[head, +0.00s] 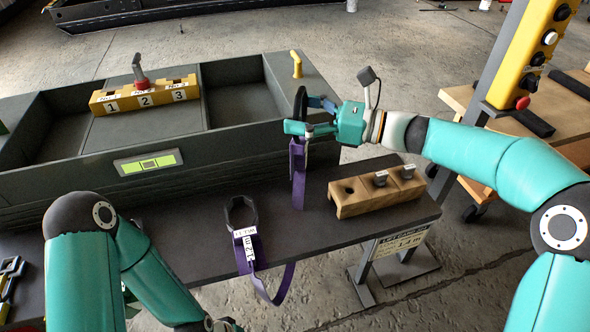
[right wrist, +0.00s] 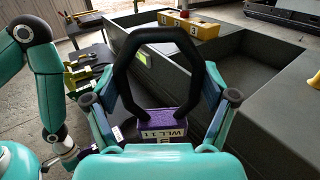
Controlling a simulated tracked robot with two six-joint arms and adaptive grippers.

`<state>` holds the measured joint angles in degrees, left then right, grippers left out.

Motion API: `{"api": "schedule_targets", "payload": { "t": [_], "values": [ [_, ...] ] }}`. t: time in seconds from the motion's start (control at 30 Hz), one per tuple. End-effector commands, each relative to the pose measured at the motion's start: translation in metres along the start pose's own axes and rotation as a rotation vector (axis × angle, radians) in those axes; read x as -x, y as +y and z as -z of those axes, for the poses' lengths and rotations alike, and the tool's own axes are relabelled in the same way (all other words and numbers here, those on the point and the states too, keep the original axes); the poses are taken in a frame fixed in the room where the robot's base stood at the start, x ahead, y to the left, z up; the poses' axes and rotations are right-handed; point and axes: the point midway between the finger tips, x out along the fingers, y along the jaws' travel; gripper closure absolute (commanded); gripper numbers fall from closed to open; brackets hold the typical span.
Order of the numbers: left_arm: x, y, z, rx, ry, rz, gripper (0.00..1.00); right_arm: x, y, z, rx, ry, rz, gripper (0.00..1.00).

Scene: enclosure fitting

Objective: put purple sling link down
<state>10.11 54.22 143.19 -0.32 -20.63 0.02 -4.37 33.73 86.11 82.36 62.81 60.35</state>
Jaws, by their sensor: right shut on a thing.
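My right gripper (head: 312,118) is shut on a purple sling link (head: 298,175) above the back of the dark table, close to the grey enclosure's front wall. Its black ring stands upright between the fingers in the right wrist view (right wrist: 157,35), with a labelled purple block (right wrist: 168,124) below it. Its purple strap hangs down; I cannot tell whether the lower end touches the table. A second sling (head: 240,207), with a black link and a white 1.2 m tag, lies on the table, its purple strap looping over the front edge. My left arm is at lower left; its gripper is out of view.
A wooden block (head: 350,197) with a hole and metal pieces stands at the table's right. A yellow button post (head: 522,60) stands at right.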

Motion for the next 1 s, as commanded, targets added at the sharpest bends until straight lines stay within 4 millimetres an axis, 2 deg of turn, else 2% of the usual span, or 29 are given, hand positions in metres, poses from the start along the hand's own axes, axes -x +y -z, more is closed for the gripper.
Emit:
{"api": "schedule_targets", "payload": {
  "t": [0.03, 0.1, 0.3, 0.4, 0.57, 0.83, 1.0],
  "values": [
    [-0.004, -0.002, 0.000, 0.000, 0.000, 0.000, 0.43, -0.001, 0.000, 0.018, -0.005, 0.001, -0.002, 0.62],
    [-0.006, -0.002, 0.000, 0.000, 0.000, 0.000, 0.43, 0.000, 0.000, 0.037, -0.006, 0.000, -0.001, 0.62],
    [-0.011, -0.004, 0.000, 0.000, 0.000, 0.000, 0.43, 0.000, -0.001, 0.080, -0.002, -0.001, -0.001, 0.62],
    [-0.011, -0.004, 0.000, 0.000, 0.000, 0.000, 0.43, 0.000, -0.001, 0.091, -0.001, -0.001, -0.001, 0.62],
    [-0.012, -0.004, 0.000, 0.000, 0.000, 0.000, 0.43, -0.001, -0.001, 0.099, 0.002, -0.001, -0.002, 0.62],
    [-0.015, -0.005, 0.000, 0.000, 0.000, 0.000, 0.43, -0.001, -0.001, 0.134, -0.002, -0.002, -0.002, 0.62],
    [-0.015, -0.005, 0.000, 0.000, 0.000, 0.000, 0.43, -0.001, -0.001, 0.138, 0.003, -0.002, -0.003, 0.62]
  ]
}}
